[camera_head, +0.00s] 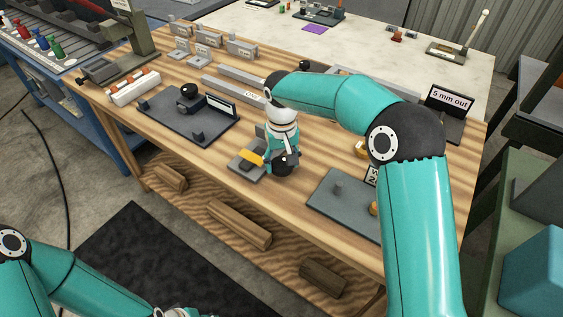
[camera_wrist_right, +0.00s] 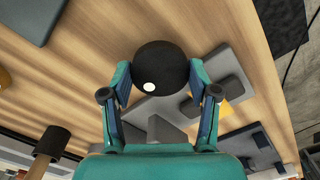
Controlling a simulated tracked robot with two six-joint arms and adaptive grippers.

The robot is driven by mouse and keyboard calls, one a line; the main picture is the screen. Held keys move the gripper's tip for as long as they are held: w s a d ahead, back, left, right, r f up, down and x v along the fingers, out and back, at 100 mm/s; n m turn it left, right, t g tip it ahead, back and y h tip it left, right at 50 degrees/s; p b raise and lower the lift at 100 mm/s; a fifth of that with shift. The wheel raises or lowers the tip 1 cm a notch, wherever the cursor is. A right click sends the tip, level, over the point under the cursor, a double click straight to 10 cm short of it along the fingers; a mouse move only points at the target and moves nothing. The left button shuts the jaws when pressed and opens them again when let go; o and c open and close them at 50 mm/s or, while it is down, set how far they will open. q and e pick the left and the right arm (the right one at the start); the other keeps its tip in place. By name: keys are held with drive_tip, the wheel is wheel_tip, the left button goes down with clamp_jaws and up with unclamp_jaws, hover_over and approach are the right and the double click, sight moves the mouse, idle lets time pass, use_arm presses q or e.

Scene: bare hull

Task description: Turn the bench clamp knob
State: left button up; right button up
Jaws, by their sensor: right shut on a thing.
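The bench clamp knob is a round black knob with a white dot, seen in the right wrist view (camera_wrist_right: 160,68). It also shows dark at the gripper's tip in the head view (camera_head: 289,161). My right gripper (camera_wrist_right: 160,85) points down at it, its two fingers shut on opposite sides of the knob. The clamp's grey body (camera_head: 243,169) sits near the bench's front edge, with a yellow part (camera_head: 252,157) beside the knob. The fingers partly hide the clamp.
The wooden bench (camera_head: 318,165) holds a dark plate with another black knob (camera_head: 188,91) to the left and a grey plate (camera_head: 340,205) to the right. A sign reading "5 mm out" (camera_head: 450,99) stands at the back right. A red-and-white block (camera_head: 133,87) lies far left.

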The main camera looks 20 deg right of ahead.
drive_tip(key=m, duration=0.4)
drive_tip(key=shift+w+r+m+b, duration=0.1)
drive_tip(key=shift+w+m+b, duration=0.05)
drive_tip(key=shift+m+b, duration=0.15)
drive_tip(key=m, duration=0.3)
drive_tip(key=shift+m, duration=0.3)
drive_tip(key=m+b, duration=0.1)
drive_tip(key=m, duration=0.6)
drive_tip(key=m+b, duration=0.1)
drive_tip(key=m, duration=0.3)
drive_tip(key=shift+m, duration=0.4)
drive_tip(key=m, duration=0.4)
drive_tip(key=shift+m+b, duration=0.3)
drive_tip(key=shift+b, duration=0.05)
drive_tip(key=m, duration=0.2)
drive_tip(key=shift+m, duration=0.3)
drive_tip(key=shift+d+m+b, duration=0.1)
drive_tip(key=shift+m+b, duration=0.7)
drive_tip(key=shift+m, duration=0.8)
